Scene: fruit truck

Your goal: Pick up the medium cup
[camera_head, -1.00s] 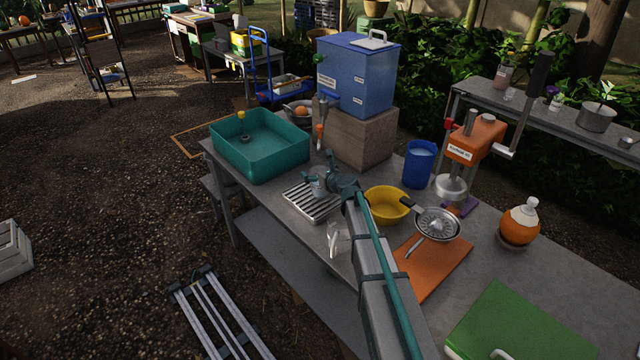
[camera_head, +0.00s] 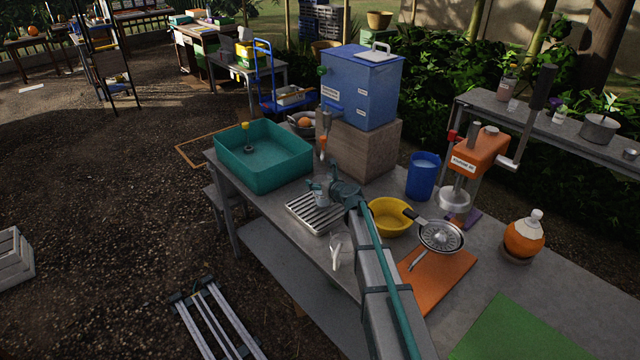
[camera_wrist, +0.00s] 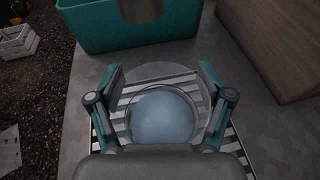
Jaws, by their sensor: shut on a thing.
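A clear cup (camera_wrist: 165,115) stands between the fingers of my gripper in the wrist view, with a pale blue round area inside its rim. In the head view the cup (camera_head: 321,199) is small and partly covered by my gripper (camera_head: 318,188). My gripper (camera_wrist: 163,85) is shut on the cup, one finger on each side. The cup is over the slatted metal drip rack (camera_head: 312,218); I cannot tell whether it touches the rack. The cup's size compared with others is not clear.
A teal basin (camera_head: 265,170) lies beyond the rack. A blue dispenser (camera_head: 362,85) stands on a wooden block (camera_head: 365,150). A yellow bowl (camera_head: 390,216), strainer (camera_head: 441,236), blue container (camera_head: 421,178) and orange press (camera_head: 478,150) are to the right. A clear item (camera_head: 335,252) stands near the front edge.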

